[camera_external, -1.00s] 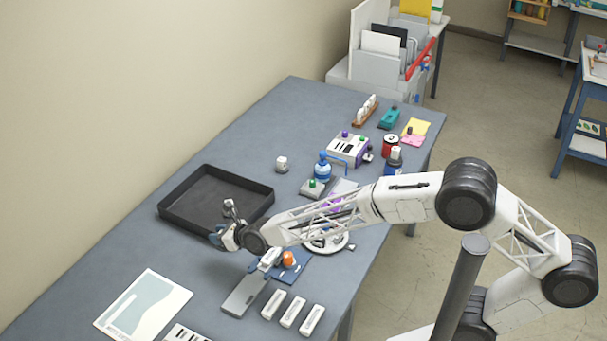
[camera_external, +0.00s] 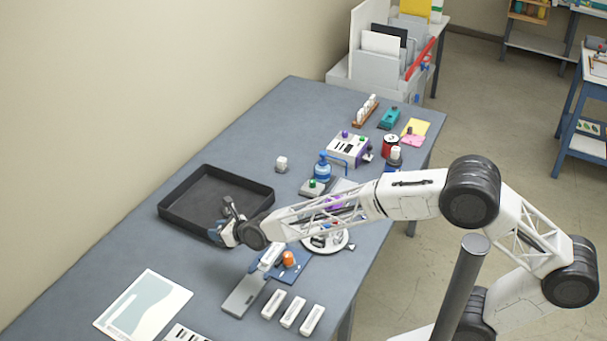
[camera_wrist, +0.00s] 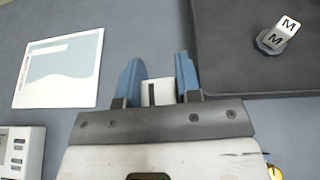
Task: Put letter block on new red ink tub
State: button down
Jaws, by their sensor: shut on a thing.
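My gripper (camera_external: 222,234) is low over the near front corner of the black tray in the external view. In the wrist view its two blue fingers (camera_wrist: 160,82) are shut on a white block (camera_wrist: 160,93) with a dark mark on its face. The mark cannot be read, and the external view does not show the block clearly.
The black tray (camera_external: 180,215) lies by the wall side. A small white block (camera_external: 281,164) stands beyond it. A blue bottle (camera_external: 322,167), an orange round thing (camera_external: 288,259) on a blue mat and several white bars (camera_external: 293,312) crowd the right side. A printed sheet (camera_external: 143,304) lies at front left.

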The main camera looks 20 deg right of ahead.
jog(key=shift+r, duration=0.15)
notch_tip(320, 180, up, 14)
jog(key=w+d+f, duration=0.2)
jog(key=w+d, duration=1.4)
jog(key=d, duration=0.4)
jog(key=w+d+f, duration=0.1)
jog(key=w+d, duration=1.5)
jog(key=d, duration=0.4)
jog(key=w+d+r, duration=0.2)
jog(key=w+d, duration=0.1)
jog(key=d, duration=1.6)
jog(key=w+d+r, duration=0.1)
jog(key=w+d, duration=0.2)
jog(key=d, duration=1.6)
jog(key=shift+w+a+f, duration=0.1)
jog(key=shift+f, duration=2.35)
